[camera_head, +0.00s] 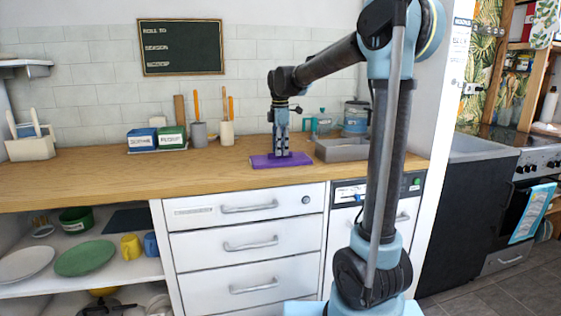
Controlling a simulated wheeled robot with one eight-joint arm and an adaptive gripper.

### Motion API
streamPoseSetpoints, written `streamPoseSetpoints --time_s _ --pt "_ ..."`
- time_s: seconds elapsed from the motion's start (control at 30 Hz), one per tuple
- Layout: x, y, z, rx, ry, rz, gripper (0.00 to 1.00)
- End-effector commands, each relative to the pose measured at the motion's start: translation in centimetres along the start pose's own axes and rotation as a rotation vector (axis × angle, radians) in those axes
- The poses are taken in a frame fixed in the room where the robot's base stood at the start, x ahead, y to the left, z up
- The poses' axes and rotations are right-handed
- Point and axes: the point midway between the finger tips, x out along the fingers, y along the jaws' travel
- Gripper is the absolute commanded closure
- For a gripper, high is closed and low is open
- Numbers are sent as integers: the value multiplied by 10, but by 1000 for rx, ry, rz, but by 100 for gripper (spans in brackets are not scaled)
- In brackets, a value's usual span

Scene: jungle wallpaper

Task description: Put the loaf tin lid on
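A flat purple slab, which looks like the lid (258,162), lies on or just above the wooden counter near its front edge. My gripper (282,154) points straight down over the middle of the purple lid, its fingertips at or very near the lid's top. The fingers look close together, but they are too small to tell whether they are shut on a knob. A grey, open-topped rectangular container, probably the loaf tin (342,155), stands just right of the lid. Its right end is partly behind my arm.
Blue and green boxes (157,139) and utensil holders (226,133) stand at the back, left of my gripper. A blue-lidded jar (356,117) stands behind the grey container. A white caddy (30,147) is far left. The wooden counter (120,180) is clear at front left.

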Motion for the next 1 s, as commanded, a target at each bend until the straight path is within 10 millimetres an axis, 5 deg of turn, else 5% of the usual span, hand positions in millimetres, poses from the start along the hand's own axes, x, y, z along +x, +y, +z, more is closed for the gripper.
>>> streamPoseSetpoints --time_s 0.4,0.57,1.0 --pt "14 0 0 0 0 0 65" --pt "14 0 0 0 0 0 100" --pt "11 0 0 0 0 0 100"
